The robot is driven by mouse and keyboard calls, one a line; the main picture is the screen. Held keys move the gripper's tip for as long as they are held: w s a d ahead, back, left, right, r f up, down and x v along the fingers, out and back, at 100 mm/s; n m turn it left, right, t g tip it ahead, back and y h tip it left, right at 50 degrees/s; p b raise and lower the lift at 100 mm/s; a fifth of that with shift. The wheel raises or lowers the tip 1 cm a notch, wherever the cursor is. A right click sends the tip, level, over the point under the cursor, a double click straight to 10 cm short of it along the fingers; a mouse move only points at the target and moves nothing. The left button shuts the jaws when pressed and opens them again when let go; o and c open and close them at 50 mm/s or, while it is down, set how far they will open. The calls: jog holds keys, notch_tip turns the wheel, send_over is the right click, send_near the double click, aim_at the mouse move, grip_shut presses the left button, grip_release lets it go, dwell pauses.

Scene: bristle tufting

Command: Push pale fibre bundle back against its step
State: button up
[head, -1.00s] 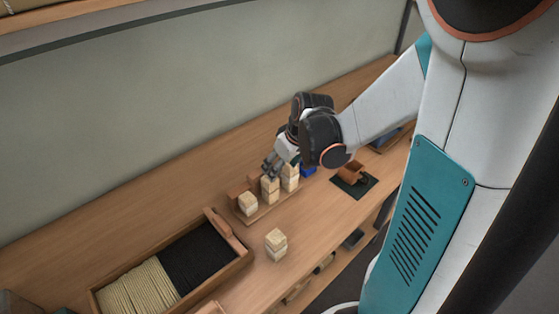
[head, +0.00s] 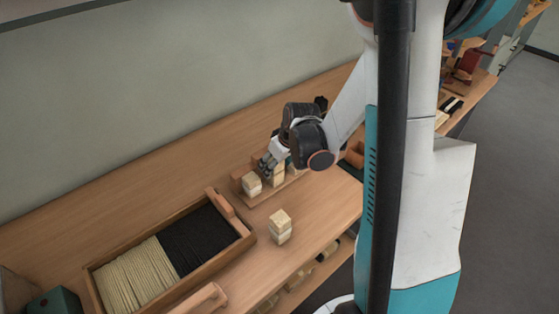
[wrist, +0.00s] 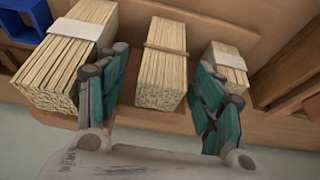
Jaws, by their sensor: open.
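Three pale fibre bundles stand in a row on a wooden stepped holder (head: 272,193). In the wrist view the left bundle (wrist: 72,60) is largest and has a white band. The middle bundle (wrist: 163,65) has a tan band, and the right bundle (wrist: 226,68) is smaller with a white band. My gripper (wrist: 162,68) is open, its teal fingers on either side of the middle bundle. Whether either finger touches it I cannot tell. In the head view my gripper (head: 268,162) is at the row and partly hides it.
A wooden tray (head: 247,240) of pale and black fibres lies at the front left. Another pale bundle (head: 280,228) stands alone on the bench beside it. A blue box (wrist: 24,38) is left of the row in the wrist view. The bench behind is clear.

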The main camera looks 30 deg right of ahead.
jog(key=shift+w+f, duration=0.25)
jog(key=shift+f, duration=0.4)
jog(key=c, duration=1.2)
jog(key=shift+o, duration=0.2)
jog(key=shift+w+a, duration=0.1)
jog(key=shift+w, duration=0.05)
jog(key=shift+c, duration=0.2)
